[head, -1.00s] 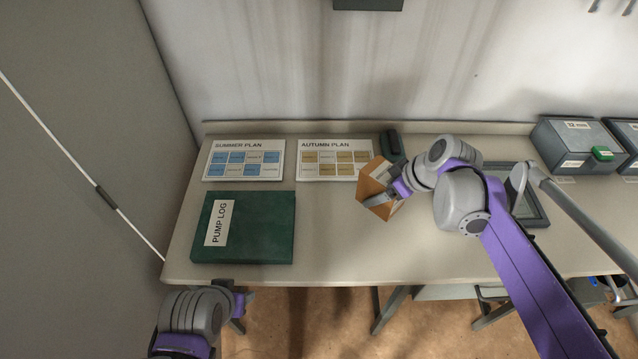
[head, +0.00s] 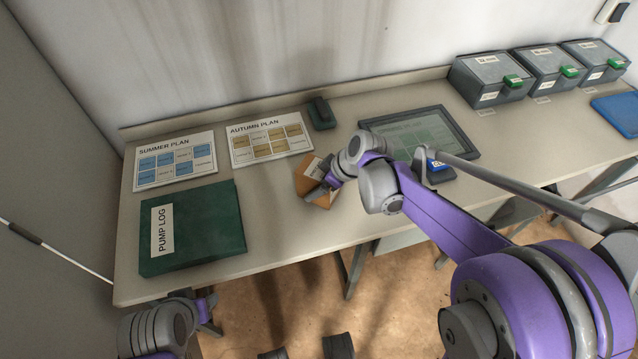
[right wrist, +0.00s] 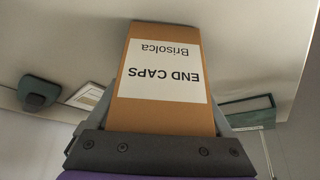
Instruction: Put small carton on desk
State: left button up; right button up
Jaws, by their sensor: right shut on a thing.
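The small carton (head: 308,179) is brown with a white label; in the right wrist view the carton (right wrist: 163,112) reads "END CAPS Brisolca". My right gripper (head: 329,184) is shut on it, at the desk's middle. The carton looks tilted in the head view; whether it touches the desk cannot be told. The desk (head: 290,225) is a long pale top against the wall. My left gripper (head: 210,312) is empty in front of the desk's near left edge, its jaws too small to judge.
A green pump log binder (head: 210,225), summer plan card (head: 176,161) and autumn plan card (head: 270,139) lie at left. A dark green object (head: 321,113) stands behind the carton. A tablet (head: 425,138) lies right. Several grey bins (head: 490,80) line the back right.

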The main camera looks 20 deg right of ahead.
jog(key=shift+f, duration=0.1)
jog(key=o, duration=1.4)
jog(key=shift+c, duration=0.2)
jog(key=shift+r, duration=0.2)
jog(key=p+v, duration=0.2)
jog(key=v, duration=0.9)
jog(key=s+f+m+h, duration=0.2)
jog(key=s+f+m, duration=0.1)
jog(key=s, duration=0.6)
jog(key=s+f+m+t+h, duration=0.1)
jog(key=s+f+m+h, duration=0.1)
jog(key=s+m, duration=0.4)
jog(key=s+f, duration=0.1)
jog(key=s, duration=0.2)
jog(key=shift+s+d+f, duration=0.25)
jog(key=shift+d+f, duration=0.05)
jog(key=shift+d, duration=0.1)
